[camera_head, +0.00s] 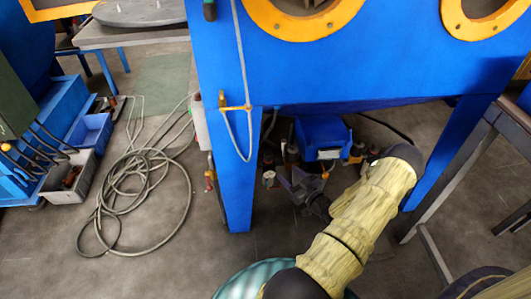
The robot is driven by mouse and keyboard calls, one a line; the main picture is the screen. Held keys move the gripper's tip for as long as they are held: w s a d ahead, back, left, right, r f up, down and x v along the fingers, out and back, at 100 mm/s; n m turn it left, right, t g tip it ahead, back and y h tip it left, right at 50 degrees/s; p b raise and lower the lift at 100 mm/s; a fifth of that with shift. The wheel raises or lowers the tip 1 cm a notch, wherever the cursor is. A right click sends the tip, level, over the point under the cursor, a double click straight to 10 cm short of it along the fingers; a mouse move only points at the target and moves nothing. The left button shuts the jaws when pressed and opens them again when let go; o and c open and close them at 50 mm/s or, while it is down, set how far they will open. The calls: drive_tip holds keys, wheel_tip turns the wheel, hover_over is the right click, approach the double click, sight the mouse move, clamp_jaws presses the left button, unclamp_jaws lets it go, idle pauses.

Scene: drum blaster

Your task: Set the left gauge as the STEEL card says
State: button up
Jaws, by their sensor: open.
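My gripper (303,180) is open under the blue cabinet, its grey fingers spread, with nothing seen between them. A small pale-topped round fitting (268,179) stands just left of the fingers; it may be a gauge, but no dial or needle can be read. Other small fittings (291,150) sit behind the gripper, too small to tell apart. I cannot make out a STEEL card or any card text. Contact between the fingers and the fittings cannot be told.
The blue cabinet (320,75) hangs over the fittings, with a blue leg (237,185) at left. A blue box (320,131) is behind my gripper. A coiled hose (140,185) and bins (70,172) lie at left. A grey-framed table (470,150) stands at right.

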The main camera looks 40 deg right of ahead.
sight(269, 155)
drive_tip(key=w+b, duration=0.5)
drive_tip(key=w, duration=1)
drive_tip(key=shift+w+b, duration=0.1)
drive_tip(key=shift+b, duration=0.2)
drive_tip(key=shift+c, duration=0.4)
drive_tip(key=c, duration=0.9)
drive_tip(key=shift+r+m+h+p, duration=0.2)
drive_tip(key=shift+m+h+p, duration=0.1)
drive_tip(key=shift+h+p, duration=0.25)
drive_tip(key=shift+m+h+p, duration=0.3)
drive_tip(key=shift+h+p, duration=0.05)
drive_tip(key=shift+p, duration=0.2)
drive_tip(key=shift+d+f+h, duration=0.1)
drive_tip(key=shift+f+h, duration=0.1)
drive_tip(key=shift+h, duration=0.2)
